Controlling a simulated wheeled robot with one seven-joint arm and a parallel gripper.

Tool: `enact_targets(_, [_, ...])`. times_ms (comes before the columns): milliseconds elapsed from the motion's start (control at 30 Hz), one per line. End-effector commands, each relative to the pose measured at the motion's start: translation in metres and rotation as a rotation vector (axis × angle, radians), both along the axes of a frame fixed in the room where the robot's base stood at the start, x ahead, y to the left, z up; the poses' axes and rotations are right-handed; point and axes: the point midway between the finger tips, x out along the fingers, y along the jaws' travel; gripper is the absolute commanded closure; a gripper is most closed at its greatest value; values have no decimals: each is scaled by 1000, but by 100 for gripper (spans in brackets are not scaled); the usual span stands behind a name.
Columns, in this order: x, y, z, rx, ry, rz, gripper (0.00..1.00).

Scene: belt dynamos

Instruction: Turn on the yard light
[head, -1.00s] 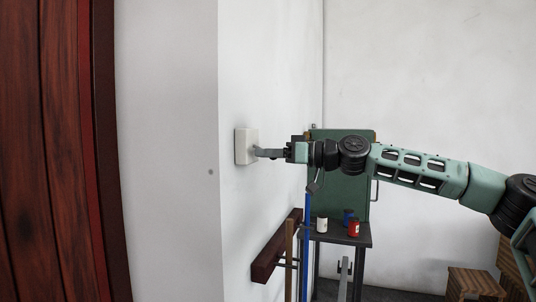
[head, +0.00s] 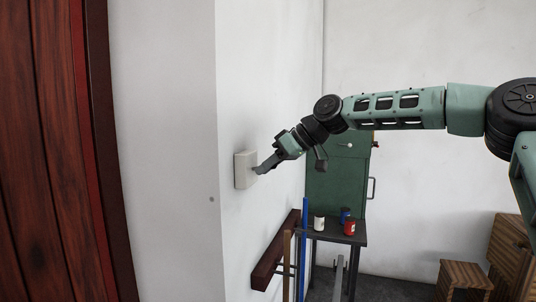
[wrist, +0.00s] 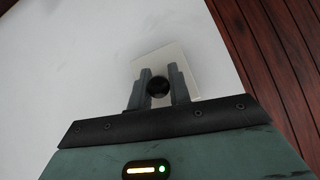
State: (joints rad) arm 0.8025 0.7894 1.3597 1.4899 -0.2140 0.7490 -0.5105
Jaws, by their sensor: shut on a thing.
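A pale square switch box (head: 243,170) is fixed to the white wall. It also shows in the wrist view (wrist: 183,58), tilted beyond my fingers. My gripper (head: 260,168) reaches it from the right, slanting down to the left, with its fingertips at the box's front. In the wrist view my two fingers (wrist: 160,72) are shut on a dark round knob (wrist: 157,87) in front of the plate. In the head view the knob is hidden by my fingers. I cannot tell the switch's setting, and no lamp shows.
A dark red wooden door (head: 45,150) stands at the left. Below the switch, a wooden wall rack (head: 272,255) holds long handles, one blue (head: 304,235). A small table (head: 330,236) with cans and a green cabinet (head: 335,185) stand behind. Wooden crates (head: 465,281) sit at lower right.

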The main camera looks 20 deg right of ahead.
Motion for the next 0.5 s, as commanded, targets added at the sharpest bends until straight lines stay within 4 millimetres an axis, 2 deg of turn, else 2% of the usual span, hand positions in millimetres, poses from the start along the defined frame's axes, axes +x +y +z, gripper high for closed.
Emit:
enact_targets(33, [1, 1, 10, -26, 15, 0, 100])
enact_targets(500, [2, 3, 9, -147, 106, -1, 100])
